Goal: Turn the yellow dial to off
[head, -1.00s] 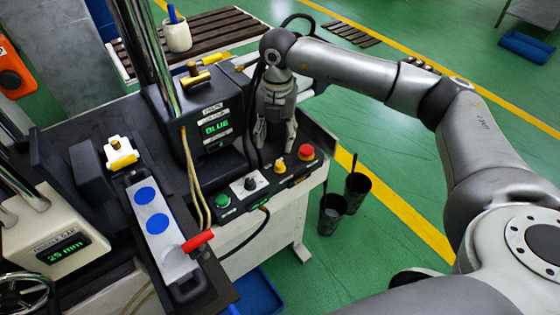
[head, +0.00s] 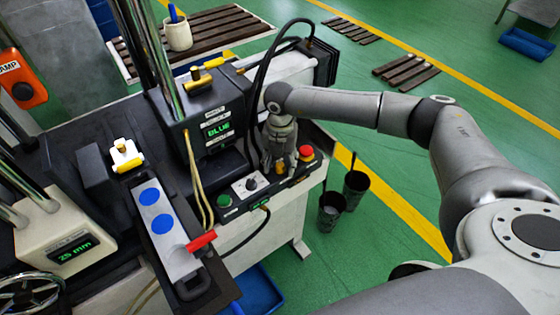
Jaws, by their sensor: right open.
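The yellow dial (head: 281,169) sits on the control panel at the machine's front edge, between a black knob (head: 251,184) on a white plate and a red button (head: 306,153). My right gripper (head: 280,164) points down over the yellow dial, open, with a finger showing on either side of it. The dial is partly hidden by the gripper, and I cannot tell whether the fingers touch it or which way it points. My left gripper is not in view.
A green button (head: 224,201) is at the panel's left end. The box with a BLUE display (head: 219,130) stands behind the panel. A red handle (head: 201,240) sticks out at the lower left. Black cups (head: 331,208) stand on the green floor to the right.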

